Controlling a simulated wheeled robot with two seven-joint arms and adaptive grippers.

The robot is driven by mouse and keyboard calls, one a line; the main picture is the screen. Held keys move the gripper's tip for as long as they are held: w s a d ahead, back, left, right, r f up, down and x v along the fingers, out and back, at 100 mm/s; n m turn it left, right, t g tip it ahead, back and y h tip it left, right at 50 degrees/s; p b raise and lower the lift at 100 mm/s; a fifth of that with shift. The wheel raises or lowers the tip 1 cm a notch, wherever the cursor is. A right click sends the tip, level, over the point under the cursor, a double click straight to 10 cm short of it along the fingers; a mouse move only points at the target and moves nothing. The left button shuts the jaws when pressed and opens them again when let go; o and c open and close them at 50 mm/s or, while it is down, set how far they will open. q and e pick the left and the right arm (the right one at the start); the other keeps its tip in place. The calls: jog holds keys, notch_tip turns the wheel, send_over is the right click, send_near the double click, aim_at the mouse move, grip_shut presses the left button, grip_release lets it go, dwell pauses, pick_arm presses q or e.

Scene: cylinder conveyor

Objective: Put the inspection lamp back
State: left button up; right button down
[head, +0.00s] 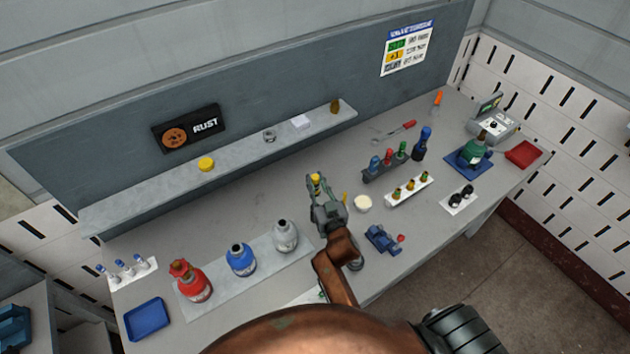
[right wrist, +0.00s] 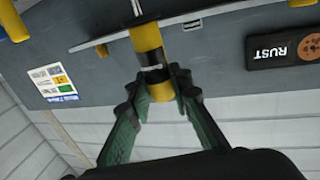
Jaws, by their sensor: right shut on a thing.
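My right gripper (head: 316,188) is above the middle of the bench in the head view. It also shows in the right wrist view (right wrist: 158,85), where its two green-lined fingers close on a yellow and black cylinder, which looks like the inspection lamp (right wrist: 148,38). In the head view only a small yellow end of the lamp (head: 315,177) shows at the fingertips. The rest of it is hidden by the gripper. I cannot tell which thing is the lamp's holder. My left gripper is not in view.
A wall shelf (head: 250,138) runs behind the gripper. Red, blue and grey bottles stand on a grey mat (head: 213,270) to the left. A white round dish (head: 363,203), a blue device (head: 381,238) and a rack of coloured pieces (head: 409,188) are to the right.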

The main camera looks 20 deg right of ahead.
jog(key=shift+f+b, duration=3.4)
jog(key=shift+f, duration=1.2)
jog(key=c, duration=1.8)
grip_release()
jog(key=shift+d, duration=0.1)
jog(key=shift+c, duration=0.2)
jog(key=shift+o, duration=0.9)
jog(key=shift+a, duration=0.2)
